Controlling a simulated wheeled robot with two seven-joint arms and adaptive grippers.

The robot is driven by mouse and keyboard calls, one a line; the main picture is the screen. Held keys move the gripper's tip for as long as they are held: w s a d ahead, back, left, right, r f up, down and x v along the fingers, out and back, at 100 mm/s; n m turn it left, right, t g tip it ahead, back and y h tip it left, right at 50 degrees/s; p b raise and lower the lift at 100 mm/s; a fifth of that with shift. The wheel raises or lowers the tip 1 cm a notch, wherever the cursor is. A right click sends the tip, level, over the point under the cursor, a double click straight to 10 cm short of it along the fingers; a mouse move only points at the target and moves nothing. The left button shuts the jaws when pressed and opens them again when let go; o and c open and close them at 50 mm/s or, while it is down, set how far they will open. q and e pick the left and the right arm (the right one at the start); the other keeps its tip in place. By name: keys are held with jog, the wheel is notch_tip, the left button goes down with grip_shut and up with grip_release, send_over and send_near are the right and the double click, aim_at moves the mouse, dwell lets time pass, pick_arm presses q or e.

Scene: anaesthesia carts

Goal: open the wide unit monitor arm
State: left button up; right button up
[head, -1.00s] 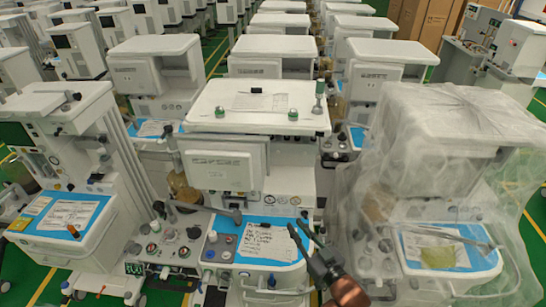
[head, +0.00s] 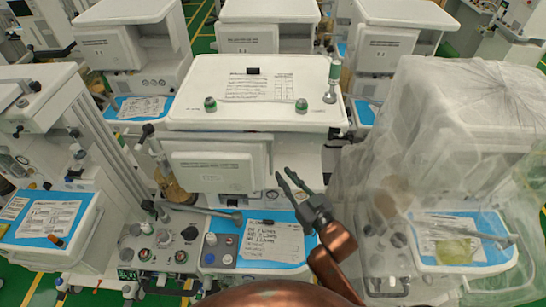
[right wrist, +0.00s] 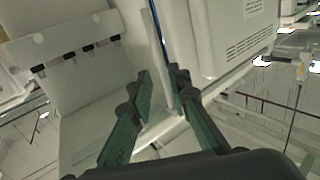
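The wide unit is the white cart in the middle of the head view. Its monitor (head: 212,172), a white box-like panel, hangs below the cart's top shelf (head: 256,112), facing me. The monitor arm behind it is hidden. My right gripper (head: 286,182) is open and empty, fingers pointing up-left, just right of the monitor's right edge. In the right wrist view its two fingertips (right wrist: 160,78) stand apart near a panel edge, with a vented white housing (right wrist: 235,35) at upper right. I cannot tell whether they touch. My left gripper is not in view.
A plastic-draped cart (head: 450,150) stands close on the right. Another white cart (head: 60,130) stands on the left. Below the monitor is a blue work surface (head: 235,255) with a paper (head: 272,240). A jointed metal bar (head: 200,210) crosses above the knobs.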

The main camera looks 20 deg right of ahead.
aim_at(272, 161)
jog(key=p+x, duration=0.1)
jog(key=x, duration=0.3)
jog(key=shift+w+r, duration=0.15)
jog(key=shift+x, duration=1.15)
grip_shut()
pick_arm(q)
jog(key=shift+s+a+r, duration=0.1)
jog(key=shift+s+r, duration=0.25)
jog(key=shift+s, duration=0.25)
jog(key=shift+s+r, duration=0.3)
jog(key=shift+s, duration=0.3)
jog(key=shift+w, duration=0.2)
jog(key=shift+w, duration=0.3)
